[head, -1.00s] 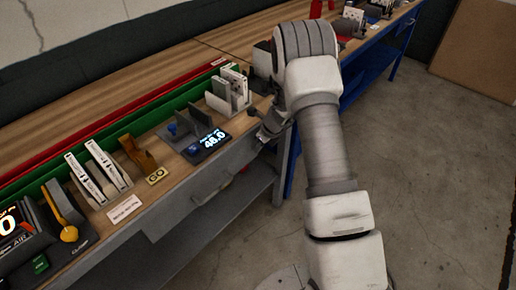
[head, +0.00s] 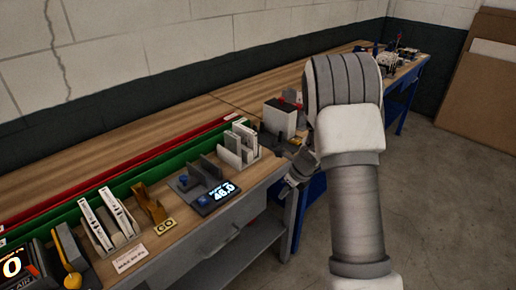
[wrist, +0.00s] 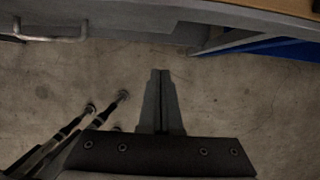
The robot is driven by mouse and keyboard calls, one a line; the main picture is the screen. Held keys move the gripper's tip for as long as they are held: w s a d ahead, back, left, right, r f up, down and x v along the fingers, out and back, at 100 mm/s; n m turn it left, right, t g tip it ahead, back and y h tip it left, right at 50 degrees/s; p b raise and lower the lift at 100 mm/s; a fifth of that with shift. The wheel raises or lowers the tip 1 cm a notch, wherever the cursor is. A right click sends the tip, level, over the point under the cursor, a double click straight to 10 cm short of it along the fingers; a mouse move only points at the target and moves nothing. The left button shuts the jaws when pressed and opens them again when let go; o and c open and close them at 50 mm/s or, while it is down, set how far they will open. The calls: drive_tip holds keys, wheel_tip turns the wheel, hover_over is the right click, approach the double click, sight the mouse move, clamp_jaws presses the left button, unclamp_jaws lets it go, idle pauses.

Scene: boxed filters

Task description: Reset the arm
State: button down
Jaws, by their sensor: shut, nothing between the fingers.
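My gripper (wrist: 160,75) is shut and empty in the wrist view, its two fingers together over bare concrete floor. In the head view my arm rises on the right, in front of the bench's front edge. There my gripper (head: 294,180) shows small and partly hidden beside the arm, near the bench edge.
A blue-framed bench (head: 408,90) stands farther back. Cardboard panels (head: 480,90) lean at the right. Floor at the right is clear.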

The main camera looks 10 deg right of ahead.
drive_tip(key=s+a+r+n, duration=0.3)
drive_tip(key=s+r+n, duration=0.3)
drive_tip(key=r, duration=0.4)
drive_tip(key=s+a+r+n, duration=0.3)
drive_tip(key=s+r+n, duration=0.3)
drive_tip(key=r, duration=0.4)
drive_tip(key=s+r+n+t+h, duration=0.1)
drive_tip(key=s+r+n, duration=0.2)
drive_tip(key=s+n, duration=0.5)
drive_tip(key=s+r+n+t+h, duration=0.1)
drive_tip(key=s+r+n, duration=0.3)
drive_tip(key=s+n, duration=0.4)
drive_tip(key=s, duration=0.2)
drive_tip(key=shift+s+d+r+n+h, duration=0.2)
drive_tip(key=shift+s+r+n+h, duration=0.1)
drive_tip(key=shift+s+n, duration=0.1)
